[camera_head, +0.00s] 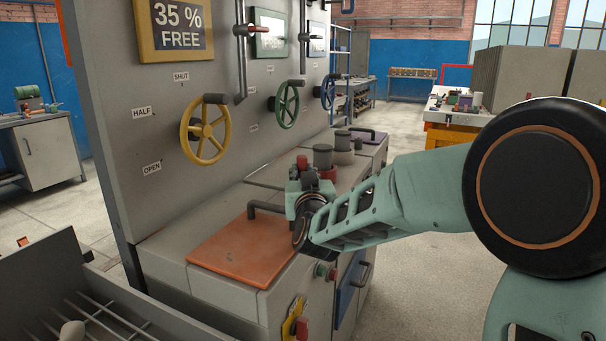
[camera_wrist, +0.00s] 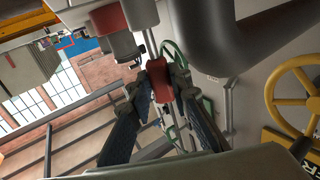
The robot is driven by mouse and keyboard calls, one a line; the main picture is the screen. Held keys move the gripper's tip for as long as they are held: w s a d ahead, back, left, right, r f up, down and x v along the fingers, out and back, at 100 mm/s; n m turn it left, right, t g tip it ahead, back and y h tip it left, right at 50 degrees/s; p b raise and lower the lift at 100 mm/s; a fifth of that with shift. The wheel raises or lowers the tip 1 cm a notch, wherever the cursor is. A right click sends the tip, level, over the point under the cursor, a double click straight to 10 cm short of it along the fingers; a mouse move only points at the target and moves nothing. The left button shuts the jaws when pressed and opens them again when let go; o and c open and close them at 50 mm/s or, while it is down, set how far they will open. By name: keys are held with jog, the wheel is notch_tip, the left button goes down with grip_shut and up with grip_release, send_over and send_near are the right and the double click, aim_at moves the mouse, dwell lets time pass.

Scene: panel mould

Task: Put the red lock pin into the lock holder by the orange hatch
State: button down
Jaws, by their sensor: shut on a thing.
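The red lock pin (camera_wrist: 158,82) is between my fingertips in the wrist view. My gripper (camera_wrist: 161,90) is shut on it. In the head view my gripper (camera_head: 300,178) is above the cabinet top, behind and right of the orange hatch (camera_head: 240,250), with the red pin (camera_head: 302,162) showing at its tip. The hatch lies flat, with a dark bar handle at its back. A yellow plate (camera_head: 291,314) with red and grey parts is on the cabinet front below the hatch. I cannot tell for certain which part is the lock holder.
A grey cylinder (camera_head: 323,155) with a red base (camera_head: 328,174) stands close beside my gripper. The upright panel carries a yellow handwheel (camera_head: 204,130) and a green handwheel (camera_head: 287,104). A grey tray with a rack (camera_head: 95,315) is at the lower left.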

jog(key=shift+r+p, duration=0.35)
jog(key=shift+r, duration=0.4)
jog(key=shift+b, duration=0.9)
dwell(1.6)
jog(key=shift+f+b, duration=0.95)
jog(key=c, duration=2.1)
grip_release()
jog(key=shift+r, duration=0.1)
jog(key=o, duration=0.4)
jog(key=shift+s+d, duration=0.25)
jog(key=shift+s, duration=1)
jog(key=shift+s+d, duration=0.2)
jog(key=shift+s, duration=1)
jog(key=shift+s+d, duration=0.25)
jog(key=shift+s, duration=1)
